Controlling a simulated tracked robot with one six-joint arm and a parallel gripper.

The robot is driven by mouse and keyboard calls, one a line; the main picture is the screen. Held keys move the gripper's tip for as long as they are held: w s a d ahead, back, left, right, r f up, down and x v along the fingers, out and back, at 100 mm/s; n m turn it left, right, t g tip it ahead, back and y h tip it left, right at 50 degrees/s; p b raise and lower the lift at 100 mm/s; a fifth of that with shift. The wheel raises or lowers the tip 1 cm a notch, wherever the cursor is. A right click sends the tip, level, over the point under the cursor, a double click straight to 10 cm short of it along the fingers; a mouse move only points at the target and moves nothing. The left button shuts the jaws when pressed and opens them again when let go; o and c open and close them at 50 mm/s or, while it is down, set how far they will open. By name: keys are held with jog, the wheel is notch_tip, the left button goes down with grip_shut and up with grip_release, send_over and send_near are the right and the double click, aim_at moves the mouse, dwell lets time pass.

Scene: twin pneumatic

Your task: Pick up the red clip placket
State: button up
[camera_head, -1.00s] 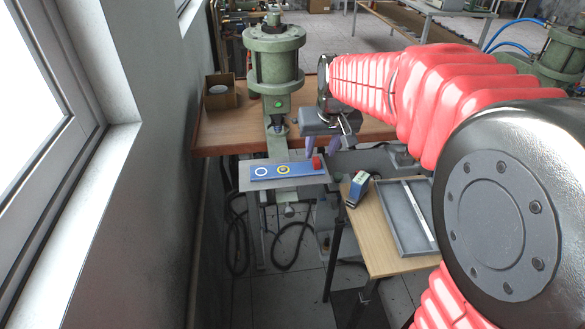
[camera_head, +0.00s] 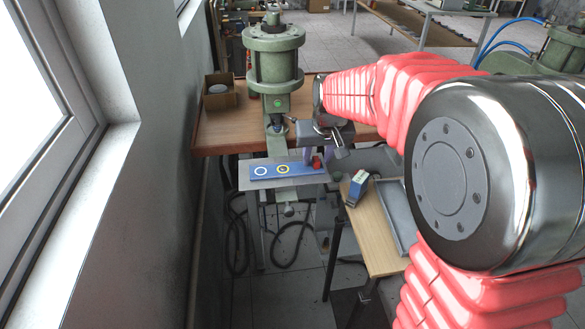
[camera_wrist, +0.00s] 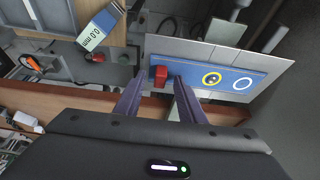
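The red clip placket (camera_head: 317,163) is a small red block at the right end of a blue strip (camera_head: 262,171) on a metal plate. In the wrist view the red clip placket (camera_wrist: 159,76) shows between and just beyond my fingertips. My gripper (camera_head: 316,155) is over that end of the strip, its purple fingers pointing down. In the wrist view my gripper (camera_wrist: 158,82) is open, with a gap between its fingers and nothing clearly held. I cannot tell whether the fingers touch the block.
A green pneumatic press (camera_head: 272,70) stands on the wooden bench right behind the plate. A cardboard box (camera_head: 220,92) sits on the bench at left.

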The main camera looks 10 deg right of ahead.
grip_shut()
dwell(0.5)
jog(key=shift+r, duration=0.15)
notch_tip(320, 180, up, 10)
dwell(0.6)
dwell(0.4)
